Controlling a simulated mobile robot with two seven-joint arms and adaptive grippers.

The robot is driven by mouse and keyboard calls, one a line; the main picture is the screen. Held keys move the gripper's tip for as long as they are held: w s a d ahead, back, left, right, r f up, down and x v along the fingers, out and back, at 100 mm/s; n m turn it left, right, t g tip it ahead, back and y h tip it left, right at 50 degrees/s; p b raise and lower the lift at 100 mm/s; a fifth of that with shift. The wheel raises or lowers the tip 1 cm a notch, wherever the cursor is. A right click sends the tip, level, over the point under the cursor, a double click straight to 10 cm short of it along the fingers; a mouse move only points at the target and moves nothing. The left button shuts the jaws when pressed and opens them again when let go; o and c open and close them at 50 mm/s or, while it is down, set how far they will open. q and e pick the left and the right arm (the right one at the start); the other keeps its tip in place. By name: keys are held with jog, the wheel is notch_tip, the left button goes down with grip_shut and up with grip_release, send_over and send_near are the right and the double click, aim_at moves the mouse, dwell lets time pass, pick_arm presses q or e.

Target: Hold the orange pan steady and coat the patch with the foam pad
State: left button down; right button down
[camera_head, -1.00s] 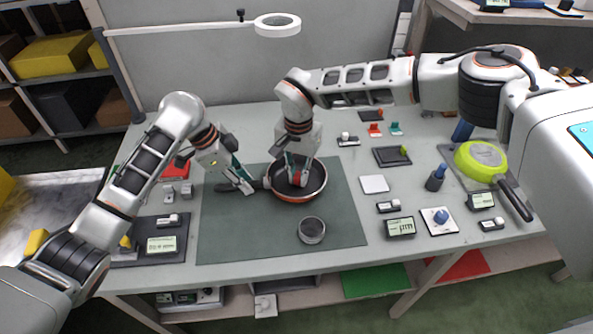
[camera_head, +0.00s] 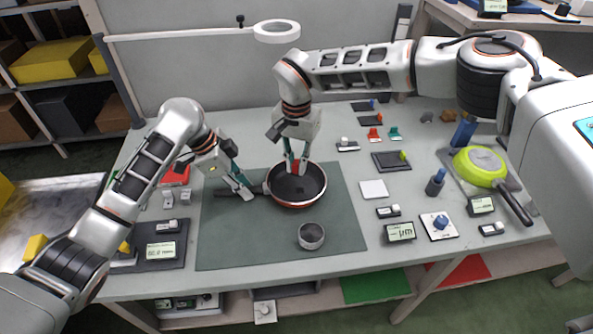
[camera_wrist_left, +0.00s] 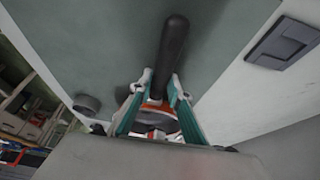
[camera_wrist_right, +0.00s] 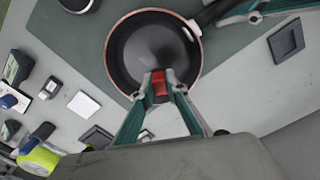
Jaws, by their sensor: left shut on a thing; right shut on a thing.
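The orange pan (camera_head: 323,200) lies on the green mat, with a dark inside and its black handle (camera_wrist_left: 172,45) pointing left in the head view. My left gripper (camera_head: 247,193) is shut on that handle near the pan. My right gripper (camera_head: 297,170) points down over the back part of the pan, shut on a red foam pad (camera_wrist_right: 159,84). The pad is near the inner rim; I cannot tell whether it touches the pan floor. A darker area (camera_wrist_right: 168,48) shows on the floor in the right wrist view; I cannot tell patch from shadow.
A small grey cup (camera_head: 311,236) stands on the green mat (camera_head: 235,245) in front of the pan. A lime pan (camera_head: 480,165) is at the right. Displays, a white square (camera_head: 373,190) and small blocks lie right of the mat. The front left of the mat is clear.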

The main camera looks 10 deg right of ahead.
jog(key=shift+r, duration=1.95)
pick_arm(q)
jog(key=c, duration=1.8)
grip_release()
jog(key=v, duration=1.2)
jog(key=shift+s, duration=0.1)
pick_arm(e)
jog(key=shift+s+f, duration=0.1)
